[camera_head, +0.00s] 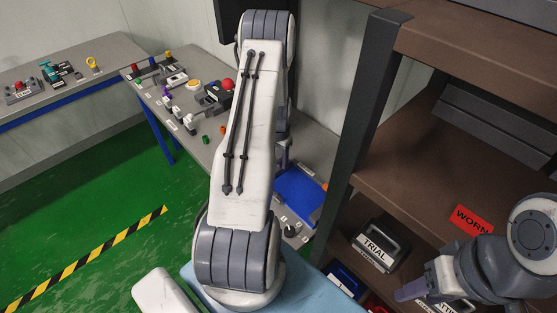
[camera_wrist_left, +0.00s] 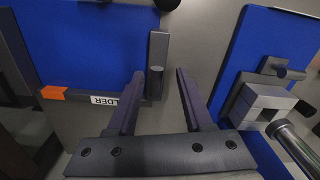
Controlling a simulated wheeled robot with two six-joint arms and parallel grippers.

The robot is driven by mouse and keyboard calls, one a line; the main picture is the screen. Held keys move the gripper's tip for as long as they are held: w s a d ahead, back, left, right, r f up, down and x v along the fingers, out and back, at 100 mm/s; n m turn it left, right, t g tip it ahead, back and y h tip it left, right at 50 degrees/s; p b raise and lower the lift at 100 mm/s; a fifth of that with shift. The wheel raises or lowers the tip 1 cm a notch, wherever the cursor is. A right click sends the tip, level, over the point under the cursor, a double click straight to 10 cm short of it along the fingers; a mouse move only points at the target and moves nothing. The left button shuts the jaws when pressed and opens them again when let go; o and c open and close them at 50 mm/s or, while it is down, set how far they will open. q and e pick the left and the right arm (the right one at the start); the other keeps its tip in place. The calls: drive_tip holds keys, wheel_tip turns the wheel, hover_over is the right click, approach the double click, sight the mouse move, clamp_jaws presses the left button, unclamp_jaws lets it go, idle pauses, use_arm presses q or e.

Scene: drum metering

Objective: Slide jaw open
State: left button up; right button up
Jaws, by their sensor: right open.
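In the left wrist view my left gripper (camera_wrist_left: 160,76) is open, with its two dark fingers apart and nothing clamped. A grey upright bar with a short round peg (camera_wrist_left: 156,76) at its lower end stands at the edge of a blue plate (camera_wrist_left: 85,45), between the fingertips in the picture; contact cannot be told. It may be the sliding jaw. The plate has an orange corner and a label ending in "LDER". In the head view my left arm hides that gripper and most of the work spot. My right gripper (camera_head: 408,291) is open at the lower right, by the shelf.
In the left wrist view, a grey block fixture (camera_wrist_left: 262,103) on a second blue plate and a metal rod (camera_wrist_left: 298,150) lie to the right. Benches with small parts stand left.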

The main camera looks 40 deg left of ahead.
use_arm(q)
wheel_tip(320, 180, up, 9)
drive_tip(key=b, duration=0.3)
drive_tip(key=shift+r, duration=0.75)
